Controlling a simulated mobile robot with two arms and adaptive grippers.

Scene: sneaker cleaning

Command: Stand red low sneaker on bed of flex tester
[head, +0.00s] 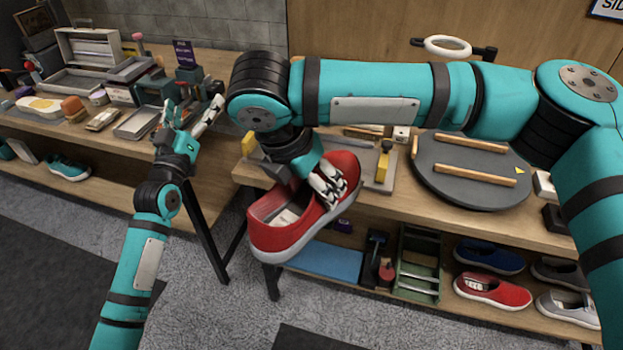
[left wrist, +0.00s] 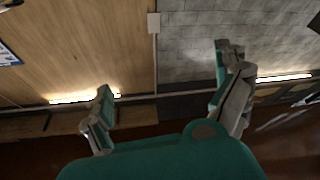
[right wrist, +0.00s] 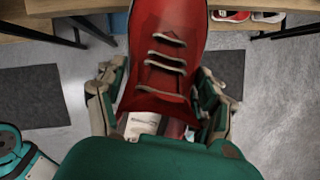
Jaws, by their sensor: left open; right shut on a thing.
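A red low sneaker (head: 285,225) with pale laces hangs in front of the right table's edge, tilted, with its toe up toward the table. My right gripper (head: 318,182) is shut on it near the laces. In the right wrist view the sneaker (right wrist: 168,50) sits between both fingers (right wrist: 160,100). A grey bed with yellow-topped uprights, apparently the flex tester (head: 377,183), lies on the table behind the sneaker, partly hidden by it and my arm. My left gripper (head: 190,118) is open and empty by the left table; its spread fingers show in the left wrist view (left wrist: 163,95).
A round dark turntable (head: 470,185) with wooden bars stands right of the bed. The shelf below holds a green crate (head: 418,265), a blue mat (head: 325,261) and several shoes, including another red sneaker (head: 492,291). The left table (head: 60,125) is cluttered.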

